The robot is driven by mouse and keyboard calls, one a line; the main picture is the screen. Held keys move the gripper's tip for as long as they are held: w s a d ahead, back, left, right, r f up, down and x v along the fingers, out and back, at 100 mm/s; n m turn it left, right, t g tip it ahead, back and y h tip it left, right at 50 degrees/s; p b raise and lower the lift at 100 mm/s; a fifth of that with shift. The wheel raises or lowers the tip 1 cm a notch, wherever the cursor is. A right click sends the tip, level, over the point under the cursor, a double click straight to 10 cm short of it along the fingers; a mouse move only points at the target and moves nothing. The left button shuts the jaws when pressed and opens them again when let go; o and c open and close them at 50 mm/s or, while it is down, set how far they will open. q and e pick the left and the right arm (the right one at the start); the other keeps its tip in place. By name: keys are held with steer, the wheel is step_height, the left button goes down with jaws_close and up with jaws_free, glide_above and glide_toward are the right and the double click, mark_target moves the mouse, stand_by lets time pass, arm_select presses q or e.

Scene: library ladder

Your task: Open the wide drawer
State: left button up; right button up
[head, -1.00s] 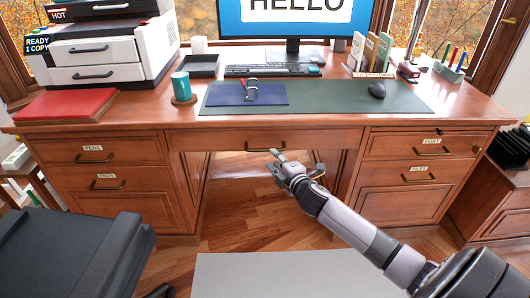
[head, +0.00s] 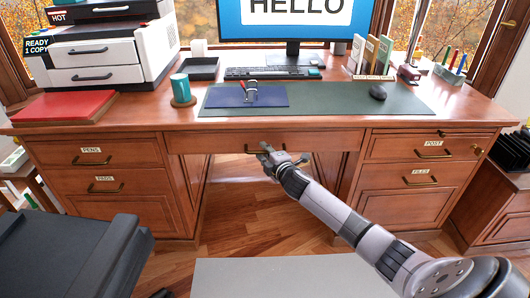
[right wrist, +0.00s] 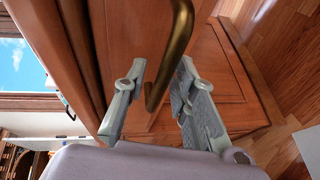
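The wide drawer (head: 222,142) is the middle drawer under the desk top, between the two pedestals. Its front looks flush with the desk. Its brass handle (head: 252,150) is partly hidden by my right gripper (head: 283,155). In the right wrist view the brass handle (right wrist: 172,60) passes between the two grey fingers of my right gripper (right wrist: 162,75). The fingers stand apart, with gaps to the handle, so the gripper is open around it. My left gripper is not in view.
Labelled drawers flank the knee space: PENS (head: 95,155) and PADS at left, POST (head: 430,147) and FILES at right. A black chair (head: 70,255) stands at front left. The desk top holds a keyboard (head: 270,72), mug (head: 181,88) and printer (head: 100,60).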

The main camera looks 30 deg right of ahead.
jaws_close()
stand_by(0.6)
